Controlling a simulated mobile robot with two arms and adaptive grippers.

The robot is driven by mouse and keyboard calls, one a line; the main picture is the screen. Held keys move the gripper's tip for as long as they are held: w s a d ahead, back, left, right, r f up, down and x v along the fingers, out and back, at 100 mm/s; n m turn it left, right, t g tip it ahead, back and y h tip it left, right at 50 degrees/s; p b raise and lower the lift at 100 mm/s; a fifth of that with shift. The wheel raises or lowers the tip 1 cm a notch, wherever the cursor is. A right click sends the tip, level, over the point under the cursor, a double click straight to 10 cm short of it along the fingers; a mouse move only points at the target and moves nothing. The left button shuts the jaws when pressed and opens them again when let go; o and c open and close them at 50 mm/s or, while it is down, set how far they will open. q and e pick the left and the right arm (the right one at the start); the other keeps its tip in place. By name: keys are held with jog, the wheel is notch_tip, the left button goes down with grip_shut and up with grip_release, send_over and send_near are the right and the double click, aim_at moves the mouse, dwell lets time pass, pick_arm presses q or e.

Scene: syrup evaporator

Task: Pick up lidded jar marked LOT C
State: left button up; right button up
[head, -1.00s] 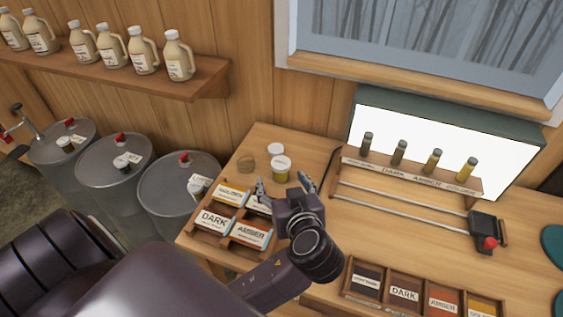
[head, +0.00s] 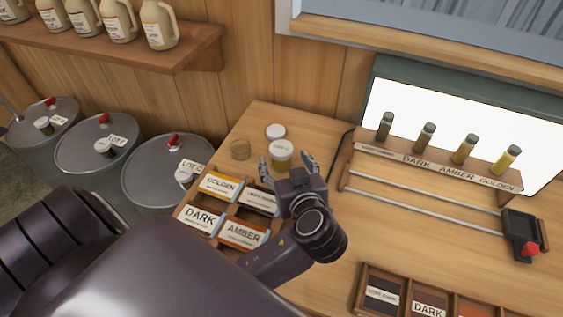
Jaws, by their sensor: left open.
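A lidded jar (head: 281,150) with a white top and yellowish contents stands on the wooden table, near its back left. Its marking cannot be read from here. My left gripper (head: 286,163) is open, with one fingertip on each side of the jar's lower part in the picture. I cannot tell whether either finger touches it. Small jars also stand on the drums; the one on the right drum (head: 183,177) is beside a tag that seems to read LOT C. My right gripper is not in view.
A divided card box (head: 212,232) marked GOLDEN, DARK and AMBER is left of my gripper. A lit sample rack (head: 435,162) stands to the right. Several jugs line the shelf.

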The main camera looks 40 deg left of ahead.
aim_at(282, 150)
pick_arm(q)
jog(key=shift+w+a+f, duration=0.4)
jog(key=shift+w+f, duration=0.05)
jog(key=p+x, duration=0.3)
jog(key=x, duration=0.3)
jog(key=shift+w+r, duration=0.1)
jog(key=shift+w, duration=0.2)
jog(key=shift+w+a, duration=0.15)
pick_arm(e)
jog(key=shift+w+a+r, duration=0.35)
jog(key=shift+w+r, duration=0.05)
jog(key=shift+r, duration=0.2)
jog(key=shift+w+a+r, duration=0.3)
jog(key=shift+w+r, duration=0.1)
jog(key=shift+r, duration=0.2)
pick_arm(q)
jog(key=shift+c, duration=0.6)
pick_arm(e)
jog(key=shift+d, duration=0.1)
pick_arm(q)
jog(key=c, duration=1.3)
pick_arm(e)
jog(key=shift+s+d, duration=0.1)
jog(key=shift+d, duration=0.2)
